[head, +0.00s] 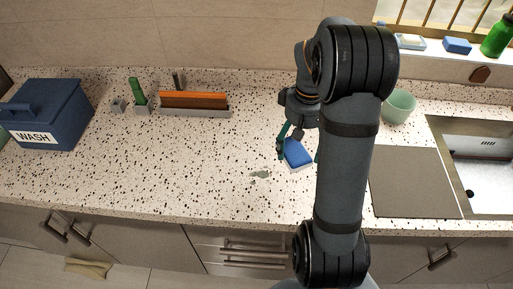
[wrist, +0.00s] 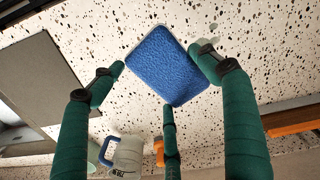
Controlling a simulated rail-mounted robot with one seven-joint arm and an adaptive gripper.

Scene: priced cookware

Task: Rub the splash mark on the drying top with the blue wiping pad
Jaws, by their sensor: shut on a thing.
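The blue wiping pad (head: 297,151) has a pale underside and is held between the dark green fingers of my gripper (head: 299,155). In the wrist view the pad (wrist: 168,65) fills the space between the fingers, slightly turned. The splash mark (head: 261,174) is a small grey-green smear on the speckled worktop (head: 215,150), to the left of and nearer the front edge than the pad. In the wrist view a pale patch, likely the mark (wrist: 207,43), shows beside the right finger, partly covered. I cannot tell whether the pad touches the worktop.
A grey board (head: 410,182) and a sink (head: 485,170) lie right; a pale green cup (head: 399,106) stands behind. A rack with orange boards (head: 193,100) and a blue WASH bin (head: 48,112) are left. A mug (wrist: 127,155) shows in the wrist view. Worktop around the mark is clear.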

